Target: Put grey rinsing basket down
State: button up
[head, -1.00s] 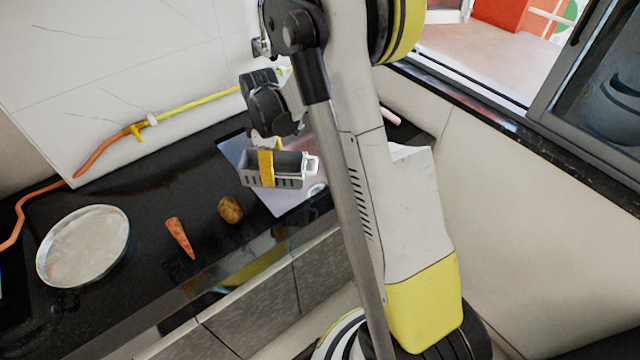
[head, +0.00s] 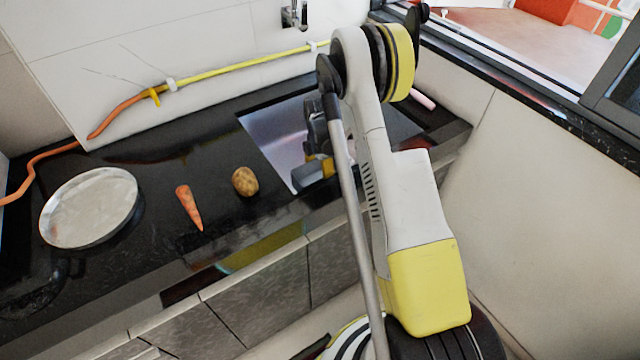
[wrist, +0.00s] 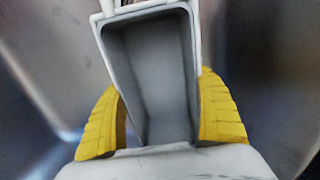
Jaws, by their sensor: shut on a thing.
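The grey rinsing basket (wrist: 150,75) shows in the wrist view as an empty, deep rectangular basket with a pale rim. My gripper (wrist: 160,108) is shut on it, with a yellow finger against each long side. Metal sink walls surround the basket in that view. Whether its base touches the sink floor cannot be seen. In the head view my gripper (head: 318,168) is down in the sink (head: 268,135), partly behind my arm, and the basket is mostly hidden.
On the black counter (head: 150,165) left of the sink lie a potato (head: 245,181), a carrot (head: 190,207) and a round pan (head: 90,207). An orange and yellow hose (head: 230,66) runs along the back wall. The counter's front edge is close to my arm.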

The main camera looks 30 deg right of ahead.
notch_tip(320, 180, down, 4)
jog(key=shift+r+b, duration=0.1)
jog(key=shift+b, duration=0.65)
jog(key=shift+r, duration=0.1)
jog(key=o, duration=1.4)
